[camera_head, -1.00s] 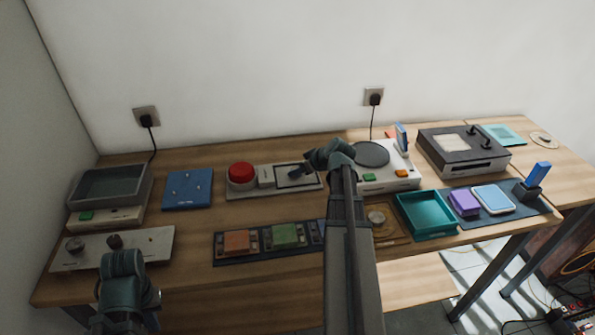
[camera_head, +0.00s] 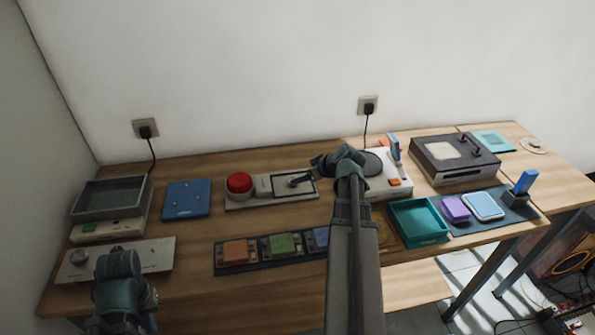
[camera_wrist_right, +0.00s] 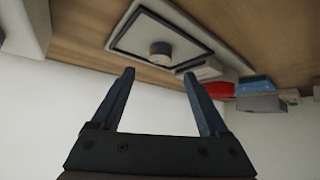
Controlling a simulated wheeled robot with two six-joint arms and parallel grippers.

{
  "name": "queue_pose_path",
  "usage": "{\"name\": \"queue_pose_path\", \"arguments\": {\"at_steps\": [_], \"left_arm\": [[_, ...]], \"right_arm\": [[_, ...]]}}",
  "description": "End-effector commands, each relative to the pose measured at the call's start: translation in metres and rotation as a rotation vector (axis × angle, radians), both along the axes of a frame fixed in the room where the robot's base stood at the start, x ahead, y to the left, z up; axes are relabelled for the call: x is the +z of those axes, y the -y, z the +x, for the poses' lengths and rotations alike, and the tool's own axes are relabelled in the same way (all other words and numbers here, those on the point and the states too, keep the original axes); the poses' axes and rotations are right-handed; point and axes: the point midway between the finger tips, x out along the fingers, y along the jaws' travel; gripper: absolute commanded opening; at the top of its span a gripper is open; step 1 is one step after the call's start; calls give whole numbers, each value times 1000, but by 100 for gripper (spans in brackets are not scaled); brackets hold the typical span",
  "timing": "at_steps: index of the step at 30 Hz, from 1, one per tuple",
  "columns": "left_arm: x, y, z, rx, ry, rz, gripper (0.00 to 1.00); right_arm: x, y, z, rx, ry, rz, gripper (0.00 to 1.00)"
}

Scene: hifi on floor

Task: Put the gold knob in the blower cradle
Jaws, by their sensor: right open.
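In the right wrist view, a short round knob (camera_wrist_right: 160,49) with a pale gold-looking band stands inside a black frame on a light panel (camera_wrist_right: 205,38). My right gripper (camera_wrist_right: 163,73) is open and empty, with the knob beyond its fingertips. In the head view, my right arm reaches to the same framed panel (camera_head: 262,192), and its gripper (camera_head: 302,180) is small and dark over it. My left gripper (camera_head: 150,322) is low at the left front, mostly hidden by its own arm. I cannot tell which fixture is the blower cradle; a brown tray (camera_head: 386,236) is partly behind my right arm.
A red button (camera_head: 239,183) stands left of the framed panel. A strip of coloured blocks (camera_head: 283,244) lies in front. A teal tray (camera_head: 418,222), a white device (camera_head: 392,180) and a black box (camera_head: 453,160) are to the right. Bare wood lies between panel and strip.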

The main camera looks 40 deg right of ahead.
Motion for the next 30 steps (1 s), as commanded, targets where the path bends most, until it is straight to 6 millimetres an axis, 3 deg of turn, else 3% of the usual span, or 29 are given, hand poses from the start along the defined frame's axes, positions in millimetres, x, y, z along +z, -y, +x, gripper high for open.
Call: {"name": "queue_pose_path", "arguments": {"at_steps": [1,9,30], "left_arm": [[14,0,0,0,0,0,0],[36,0,0,0,0,0,0],[39,0,0,0,0,0,0]], "right_arm": [[14,0,-9,-3,0,0,78],[36,3,-34,-1,1,2,78],[39,4,-39,0,1,0,78]]}}
